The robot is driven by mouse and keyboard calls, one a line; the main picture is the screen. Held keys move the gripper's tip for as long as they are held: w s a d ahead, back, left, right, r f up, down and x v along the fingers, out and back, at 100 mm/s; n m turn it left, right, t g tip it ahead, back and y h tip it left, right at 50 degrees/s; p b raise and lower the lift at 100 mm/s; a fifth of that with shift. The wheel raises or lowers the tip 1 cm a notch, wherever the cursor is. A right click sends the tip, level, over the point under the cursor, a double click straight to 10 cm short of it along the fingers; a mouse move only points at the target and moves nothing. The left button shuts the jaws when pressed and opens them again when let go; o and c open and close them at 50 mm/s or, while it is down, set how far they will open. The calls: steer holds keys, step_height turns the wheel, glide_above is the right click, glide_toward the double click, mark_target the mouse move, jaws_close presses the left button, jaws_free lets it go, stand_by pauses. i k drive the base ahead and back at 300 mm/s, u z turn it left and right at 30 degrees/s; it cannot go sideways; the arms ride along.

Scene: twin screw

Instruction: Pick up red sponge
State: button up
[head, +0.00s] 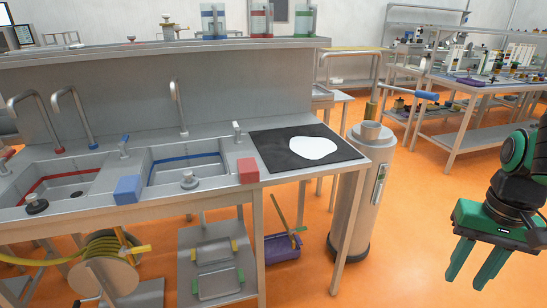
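The red sponge (248,170) is a small red block. It sits on the steel counter near its front edge, just right of the blue-striped sink and left of the black mat. My gripper (475,284) is at the lower right, over the orange floor and well right of the counter. Its two green fingers point down and are apart with nothing between them.
A blue block (128,190) sits between the two sinks. A black mat (300,148) with a white patch covers the counter's right end. A steel cylinder (358,195) stands beside the counter, between it and my gripper. Faucets rise behind the sinks.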

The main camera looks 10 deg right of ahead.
mark_target(248, 172)
steer(key=z, duration=0.2)
steer(key=i, duration=1.35)
steer(key=u, duration=0.1)
